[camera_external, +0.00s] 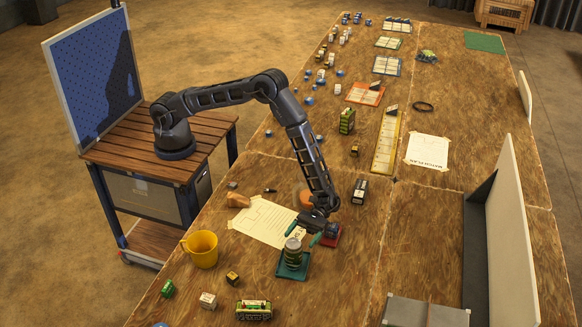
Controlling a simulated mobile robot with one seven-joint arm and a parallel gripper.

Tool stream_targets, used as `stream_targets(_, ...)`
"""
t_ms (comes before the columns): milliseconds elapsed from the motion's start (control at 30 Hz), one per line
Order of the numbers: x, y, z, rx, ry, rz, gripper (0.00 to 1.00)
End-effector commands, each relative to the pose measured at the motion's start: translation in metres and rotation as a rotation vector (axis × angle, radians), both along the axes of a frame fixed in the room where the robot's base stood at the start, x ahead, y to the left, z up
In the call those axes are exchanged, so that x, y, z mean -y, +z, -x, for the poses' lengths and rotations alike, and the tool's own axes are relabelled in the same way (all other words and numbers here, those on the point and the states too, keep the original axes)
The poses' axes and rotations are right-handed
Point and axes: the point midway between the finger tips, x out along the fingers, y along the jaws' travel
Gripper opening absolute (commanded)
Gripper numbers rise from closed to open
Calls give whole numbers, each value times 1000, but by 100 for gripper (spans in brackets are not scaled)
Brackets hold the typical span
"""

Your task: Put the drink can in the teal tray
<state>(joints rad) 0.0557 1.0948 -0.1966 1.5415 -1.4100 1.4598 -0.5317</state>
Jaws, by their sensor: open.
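My gripper (309,232) is open, just behind and to the right of the can. It appears apart from the can, with nothing seen between its fingers. The can's lower part and the tray's front and right edges show. Part of the tray's back is hidden behind the can.
A red tray (332,238) lies under and beside my gripper. A paper sheet (262,221) lies behind left. A yellow mug (202,249) stands at left, and a green vehicle-like block (253,310) in front. A pale upright panel (512,235) bounds the right. Bare table lies between.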

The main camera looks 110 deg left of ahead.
Motion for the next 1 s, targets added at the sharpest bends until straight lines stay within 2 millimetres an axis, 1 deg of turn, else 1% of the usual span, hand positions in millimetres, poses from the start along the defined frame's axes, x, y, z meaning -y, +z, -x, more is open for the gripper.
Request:
stream_targets(33,4,17,0,7,-4,5,81)
stream_targets(200,4,44,1,6,-4,2,81)
stream_targets(300,4,55,1,4,-4,3,81)
stream_targets(467,4,65,1,6,-5,1,81)
stream_targets(567,2,77,5,28,-15,-13,81)
stream_targets(667,-3,96,13,77,-38,-47,81)
stream_targets(767,-12,121,27,148,-72,-94,81)
stream_targets(800,-16,131,33,179,-88,-116,81)
stream_targets(1000,-38,179,65,332,-156,-220,81)
